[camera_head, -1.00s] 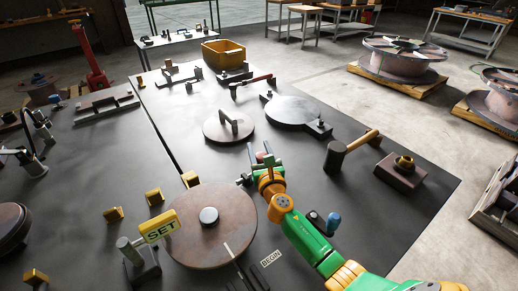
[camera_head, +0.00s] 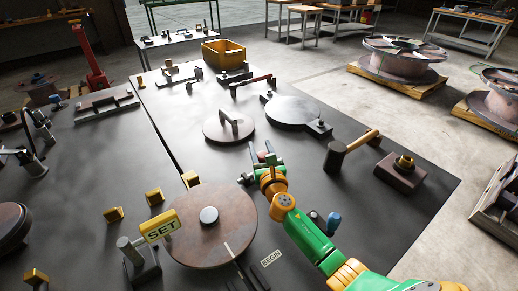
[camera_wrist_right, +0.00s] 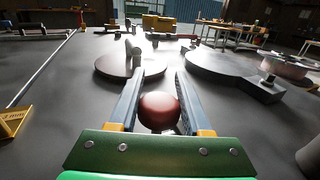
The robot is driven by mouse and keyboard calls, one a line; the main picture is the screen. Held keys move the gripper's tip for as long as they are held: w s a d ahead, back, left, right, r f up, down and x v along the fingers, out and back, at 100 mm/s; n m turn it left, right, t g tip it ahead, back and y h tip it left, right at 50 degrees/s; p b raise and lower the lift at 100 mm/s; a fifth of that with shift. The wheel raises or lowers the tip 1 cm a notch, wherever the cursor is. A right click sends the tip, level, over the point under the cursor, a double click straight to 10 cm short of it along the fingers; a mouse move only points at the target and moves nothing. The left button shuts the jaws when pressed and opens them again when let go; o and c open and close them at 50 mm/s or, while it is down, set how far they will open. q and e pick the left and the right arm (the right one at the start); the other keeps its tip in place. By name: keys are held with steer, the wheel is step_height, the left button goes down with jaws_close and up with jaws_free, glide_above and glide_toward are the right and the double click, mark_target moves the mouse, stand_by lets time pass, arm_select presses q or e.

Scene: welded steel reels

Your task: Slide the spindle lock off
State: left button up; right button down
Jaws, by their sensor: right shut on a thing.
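My right gripper (camera_head: 262,152) is above the middle of the dark table, beyond the rusty disc. In the right wrist view its two fingers (camera_wrist_right: 158,100) stand on either side of a dark red round knob (camera_wrist_right: 160,111), and the gripper is shut on it. What the knob is fixed to is hidden by the gripper. A small dark grey part (camera_head: 243,180) shows just left of the gripper in the head view. I cannot tell for certain which part is the spindle lock. My left gripper is not in view.
The large rusty disc (camera_head: 185,235) with a central hub (camera_head: 209,215) lies near, beside a yellow SET sign (camera_head: 160,226). A disc with an upright handle (camera_head: 222,130) and a flat plate (camera_head: 290,110) lie beyond.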

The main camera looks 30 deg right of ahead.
steer(key=shift+w+d, duration=0.15)
steer(key=shift+d, duration=0.75)
steer(key=c, duration=0.7)
jaws_free()
steer(key=shift+r, duration=0.1)
steer(key=o, duration=0.4)
steer(key=shift+c, duration=0.2)
steer(key=shift+w+d, duration=0.1)
steer(key=shift+d, duration=0.05)
steer(key=p+v, duration=0.1)
steer(key=v, duration=0.6)
steer(key=shift+f, duration=0.2)
